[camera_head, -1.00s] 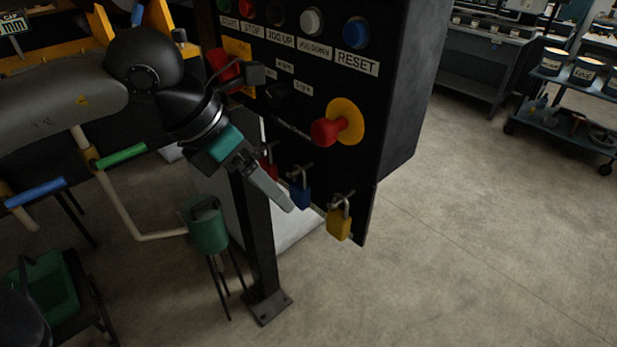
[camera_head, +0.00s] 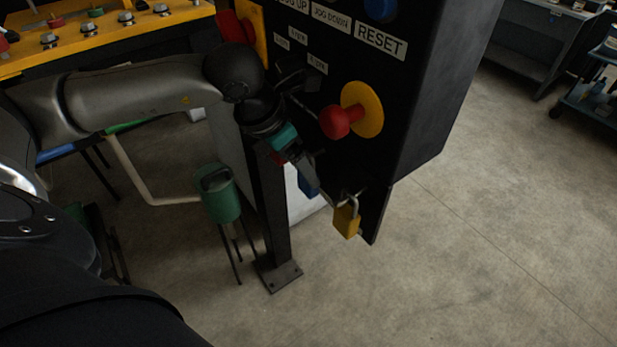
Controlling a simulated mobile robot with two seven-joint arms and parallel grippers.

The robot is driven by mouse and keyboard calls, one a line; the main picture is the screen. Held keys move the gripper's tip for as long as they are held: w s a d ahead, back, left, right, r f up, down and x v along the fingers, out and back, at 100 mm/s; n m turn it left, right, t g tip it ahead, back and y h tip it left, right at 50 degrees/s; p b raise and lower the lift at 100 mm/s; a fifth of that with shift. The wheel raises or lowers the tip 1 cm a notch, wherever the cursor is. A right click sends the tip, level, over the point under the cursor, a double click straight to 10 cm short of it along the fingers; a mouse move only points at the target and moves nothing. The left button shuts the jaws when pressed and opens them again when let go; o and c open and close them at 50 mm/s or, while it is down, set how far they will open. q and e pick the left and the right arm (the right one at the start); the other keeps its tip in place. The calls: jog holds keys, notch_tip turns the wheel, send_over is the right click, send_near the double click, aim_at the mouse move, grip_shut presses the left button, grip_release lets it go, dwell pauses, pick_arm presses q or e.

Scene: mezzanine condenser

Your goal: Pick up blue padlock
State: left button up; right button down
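The blue padlock (camera_head: 309,186) hangs low on the dark control panel, left of the yellow padlock. Its upper part is mostly hidden behind my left gripper (camera_head: 307,172). That gripper reaches in from the left, its grey fingers pointing down and right over the padlock. The fingers overlap the padlock in the picture; I cannot tell whether they touch it, or whether they are open or shut. My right gripper is not in view.
The yellow padlock (camera_head: 346,220) hangs close to the right of the gripper. A red mushroom button (camera_head: 338,121) sticks out above.

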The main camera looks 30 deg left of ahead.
pick_arm(q)
jog(key=shift+p+x, duration=0.3)
jog(key=shift+x, duration=2.4)
jog(key=shift+d, duration=0.1)
grip_shut()
